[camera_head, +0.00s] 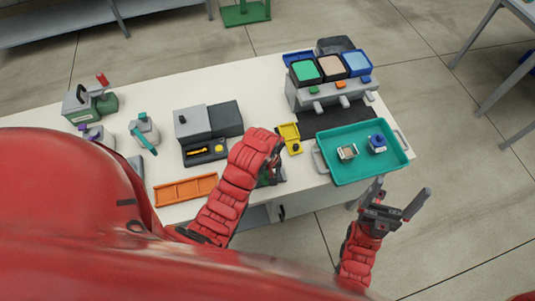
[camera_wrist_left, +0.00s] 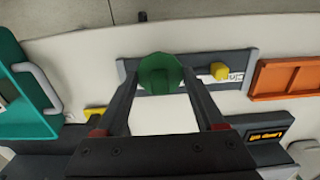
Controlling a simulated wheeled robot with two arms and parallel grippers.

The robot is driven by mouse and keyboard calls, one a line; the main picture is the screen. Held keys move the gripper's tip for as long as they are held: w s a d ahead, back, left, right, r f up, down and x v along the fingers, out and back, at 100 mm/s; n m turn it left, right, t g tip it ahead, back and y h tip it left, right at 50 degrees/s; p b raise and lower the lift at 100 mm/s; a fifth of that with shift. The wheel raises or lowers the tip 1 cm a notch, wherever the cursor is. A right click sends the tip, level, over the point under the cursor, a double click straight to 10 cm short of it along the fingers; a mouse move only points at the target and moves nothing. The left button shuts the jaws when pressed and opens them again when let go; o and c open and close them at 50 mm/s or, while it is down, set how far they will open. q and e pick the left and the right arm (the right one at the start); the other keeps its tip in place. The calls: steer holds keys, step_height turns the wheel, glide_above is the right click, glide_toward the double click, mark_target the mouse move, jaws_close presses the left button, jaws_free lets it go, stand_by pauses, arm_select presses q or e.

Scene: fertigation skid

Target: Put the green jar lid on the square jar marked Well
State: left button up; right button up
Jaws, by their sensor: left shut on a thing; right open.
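My left gripper (camera_head: 270,174) is shut on the green jar lid (camera_wrist_left: 160,73). In the left wrist view the lid sits between the fingertips, above a grey strip on the table; in the head view the arm mostly hides it. In the teal tray (camera_head: 335,176) stand a pale, squarish jar (camera_head: 347,153) and a jar with a blue top (camera_head: 378,144). Their markings are too small to read, so I cannot tell which is Well. My right gripper (camera_head: 400,196) is open and empty in front of the tray.
The grey strip (camera_wrist_left: 200,82) carries a yellow knob (camera_wrist_left: 219,71). An orange tray (camera_head: 186,190) lies left of my left arm. A grey machine (camera_head: 208,130) and a unit with coloured-topped bins (camera_head: 333,90) stand behind. The tray's handles (camera_head: 321,160) stick out at its sides.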

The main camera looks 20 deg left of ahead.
arm_select(q)
steer(key=s, duration=0.2)
steer(key=s+d+p, duration=0.1)
steer(key=s, duration=0.1)
steer(key=shift+d+r, duration=0.15)
steer(key=shift+r, duration=0.05)
steer(key=shift+s+d+r+p, duration=0.1)
steer(key=shift+s+r+p, duration=0.05)
steer(key=shift+r+p, duration=0.15)
step_height(320, 180, up, 6)
steer(key=p, duration=0.3)
steer(key=shift+s+r, duration=0.15)
steer(key=shift+s, duration=0.05)
steer(key=shift+w, duration=0.1)
